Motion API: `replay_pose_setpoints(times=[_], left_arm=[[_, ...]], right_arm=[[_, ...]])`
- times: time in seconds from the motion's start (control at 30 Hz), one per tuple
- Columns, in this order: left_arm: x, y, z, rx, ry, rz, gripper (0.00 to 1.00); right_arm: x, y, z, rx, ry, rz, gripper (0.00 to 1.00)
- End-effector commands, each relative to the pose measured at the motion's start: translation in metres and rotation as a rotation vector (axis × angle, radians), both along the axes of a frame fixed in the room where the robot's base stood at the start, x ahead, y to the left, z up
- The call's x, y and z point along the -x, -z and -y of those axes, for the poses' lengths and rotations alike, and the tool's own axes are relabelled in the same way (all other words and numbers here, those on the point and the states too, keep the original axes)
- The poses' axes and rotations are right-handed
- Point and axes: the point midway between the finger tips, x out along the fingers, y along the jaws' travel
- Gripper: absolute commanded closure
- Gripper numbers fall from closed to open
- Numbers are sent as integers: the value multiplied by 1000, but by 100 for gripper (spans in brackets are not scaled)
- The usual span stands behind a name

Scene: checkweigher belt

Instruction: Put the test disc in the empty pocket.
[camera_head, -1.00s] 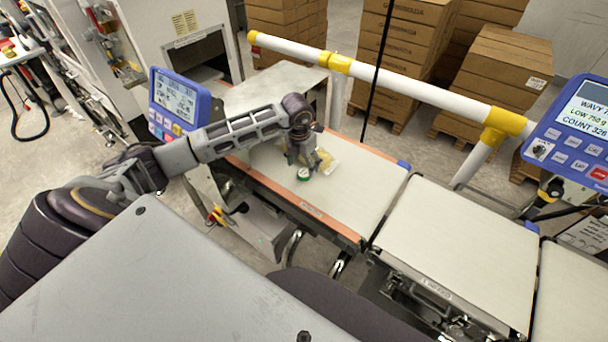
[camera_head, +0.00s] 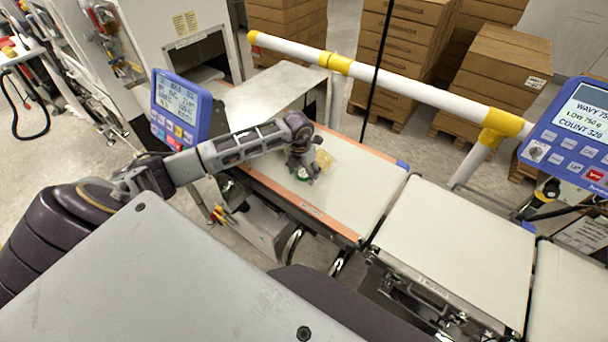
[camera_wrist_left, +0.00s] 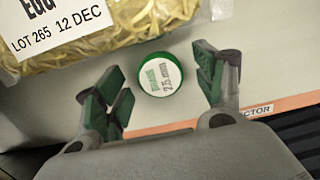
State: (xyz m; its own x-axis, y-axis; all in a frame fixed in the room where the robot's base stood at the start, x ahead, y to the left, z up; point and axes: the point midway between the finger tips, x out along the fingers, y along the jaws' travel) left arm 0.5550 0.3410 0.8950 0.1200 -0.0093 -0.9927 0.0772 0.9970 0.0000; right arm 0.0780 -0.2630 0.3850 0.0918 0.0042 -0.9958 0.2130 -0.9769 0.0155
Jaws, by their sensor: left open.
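The test disc (camera_wrist_left: 160,75) is a small round piece with a green rim and a white label reading 2.5 mm. It lies flat on the pale belt (camera_head: 350,195). My left gripper (camera_wrist_left: 168,85) is open, with its green-padded fingers apart on either side of the disc and not touching it. In the head view the left gripper (camera_head: 303,174) is low over the belt and largely covers the disc. My right gripper is out of view. I cannot make out the empty pocket in either view.
A clear bag of yellow noodles (camera_wrist_left: 125,22) lies on the belt close beside the disc and left finger; it also shows in the head view (camera_head: 325,160). An orange strip (camera_head: 290,198) edges the belt. A blue display (camera_head: 180,105) stands left, near my arm.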

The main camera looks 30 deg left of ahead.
Motion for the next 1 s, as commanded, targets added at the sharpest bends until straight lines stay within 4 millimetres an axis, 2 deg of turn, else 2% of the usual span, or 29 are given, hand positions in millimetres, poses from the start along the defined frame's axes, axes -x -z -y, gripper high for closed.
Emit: replay_pose_setpoints(times=[0.27,0.7,1.0], left_arm=[[0,0,0,0,0,0,30],[0,-1,0,0,0,1,85],[-1,-3,0,0,0,2,85]], right_arm=[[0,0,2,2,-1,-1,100],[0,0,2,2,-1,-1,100],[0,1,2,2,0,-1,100]])
